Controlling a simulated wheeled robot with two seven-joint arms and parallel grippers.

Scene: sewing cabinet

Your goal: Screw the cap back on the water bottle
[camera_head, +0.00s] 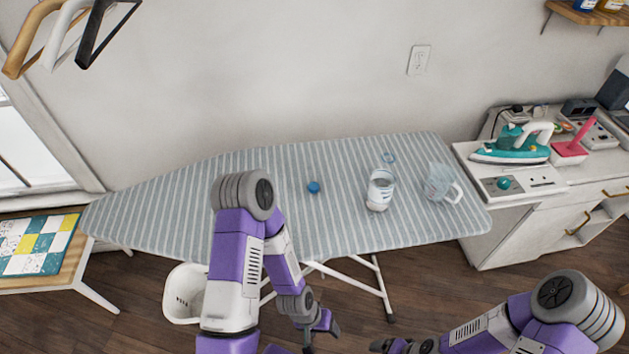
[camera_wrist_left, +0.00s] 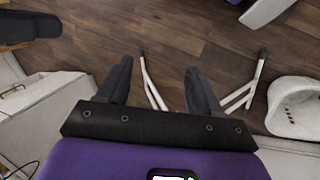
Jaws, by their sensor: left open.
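A small blue cap (camera_head: 313,187) lies on the striped ironing board (camera_head: 160,215), left of a clear bottle (camera_head: 380,190). The bottle stands upright and is apart from the cap. My left gripper (camera_head: 319,338) hangs low in front of the board, below its surface, away from cap and bottle. In the left wrist view its two dark fingers (camera_wrist_left: 157,72) are spread with nothing between them. My right gripper (camera_head: 388,346) is at the bottom edge of the head view, partly cut off; its opening is unclear.
A clear jug with a handle (camera_head: 442,184) stands right of the bottle, and a thin blue ring (camera_head: 388,157) lies behind it. A teal iron (camera_head: 515,145) sits on the cabinet at right. A white bin (camera_head: 184,295) stands on the floor. The board's left part is clear.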

